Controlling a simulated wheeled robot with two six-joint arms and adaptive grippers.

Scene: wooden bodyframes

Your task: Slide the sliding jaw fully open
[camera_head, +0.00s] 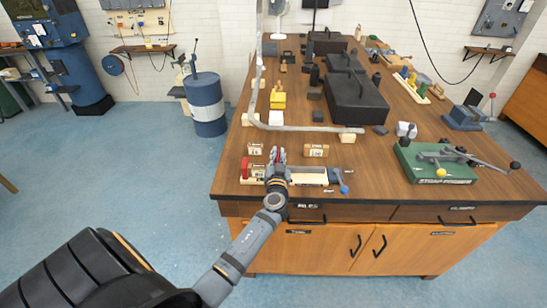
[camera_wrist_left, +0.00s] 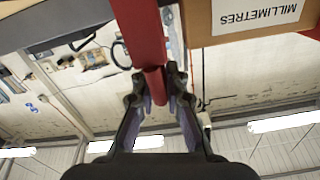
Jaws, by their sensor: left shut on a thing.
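A small bench vice stands near the front edge of the table in the head view. It has a red block (camera_head: 245,169) at its left end, a grey body (camera_head: 312,170) and a blue part with a handle (camera_head: 342,184) at its right end. My left gripper (camera_head: 277,156) is over the vice's middle. In the left wrist view, my left gripper (camera_wrist_left: 157,82) is shut on a red bar (camera_wrist_left: 139,30), apparently the sliding jaw. The gripper and wrist hide part of the vice, so the jaw gap cannot be judged. My right gripper is not in view.
Labelled wooden blocks stand behind the vice, left (camera_head: 255,148) and right (camera_head: 316,150). A pale bar (camera_head: 300,128) crosses behind them. A green-based clamp device (camera_head: 437,165) stands to the right. Black cases (camera_head: 355,100) are farther back. The tabletop between vice and green base is clear.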

